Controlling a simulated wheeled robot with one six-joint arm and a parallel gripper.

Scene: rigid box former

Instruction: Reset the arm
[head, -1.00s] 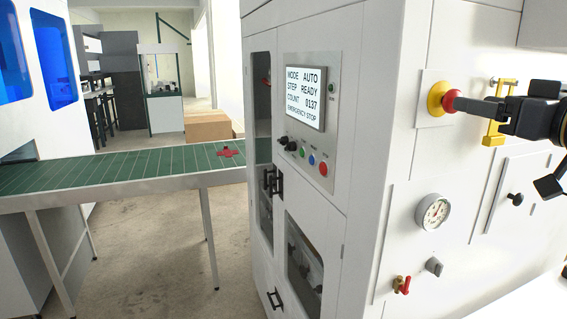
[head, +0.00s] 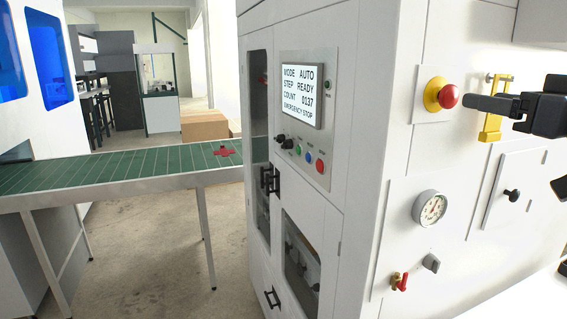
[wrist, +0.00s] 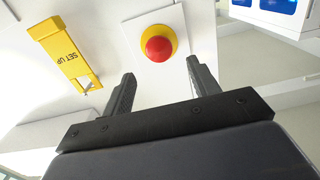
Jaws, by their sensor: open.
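My gripper (head: 474,103) is at the right of the head view, in front of the machine's side wall. It points left toward the red emergency stop button (head: 448,97) on its yellow collar, with a small gap between them. In the wrist view, my gripper (wrist: 158,85) is open and empty, its two dark fingers spread apart. The red button (wrist: 158,49) shows beyond and between the fingertips, clear of both. My arm beyond the gripper is mostly outside the head view.
A yellow "SET UP" tag (wrist: 64,52) hangs close beside the button; it is partly behind my gripper's line in the head view (head: 491,122). A gauge (head: 430,208), a red-handled valve (head: 399,282) and a black-knobbed door (head: 510,185) are lower. A green conveyor (head: 110,170) stands left.

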